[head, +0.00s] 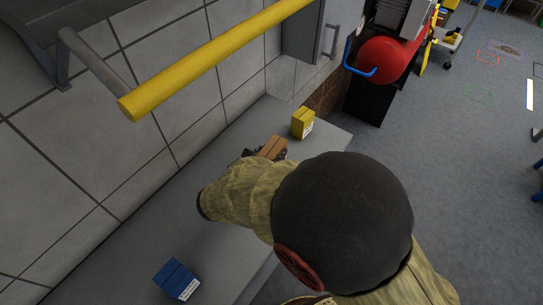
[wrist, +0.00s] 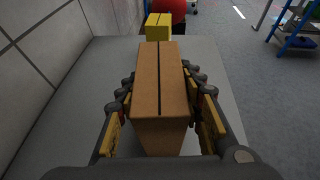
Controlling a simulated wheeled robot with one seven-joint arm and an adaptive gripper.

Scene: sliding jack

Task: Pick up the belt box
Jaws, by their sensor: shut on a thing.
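A brown cardboard box (wrist: 160,90) with a dark seam along its top stands between the fingers of my gripper (wrist: 158,80) in the wrist view. The fingers are shut on its two long sides. The same brown box (head: 271,147) shows in the head view over the grey counter, partly hidden by my gripper and arm. I cannot tell whether its underside touches the counter. No label can be read on it, so I cannot confirm that it is the belt box.
A yellow box (head: 302,122) stands on the grey counter (head: 175,235) just beyond the brown box. A blue box (head: 177,280) lies at the counter's near end. A tiled wall (head: 130,130) runs along the left, with a yellow rail (head: 215,58) above.

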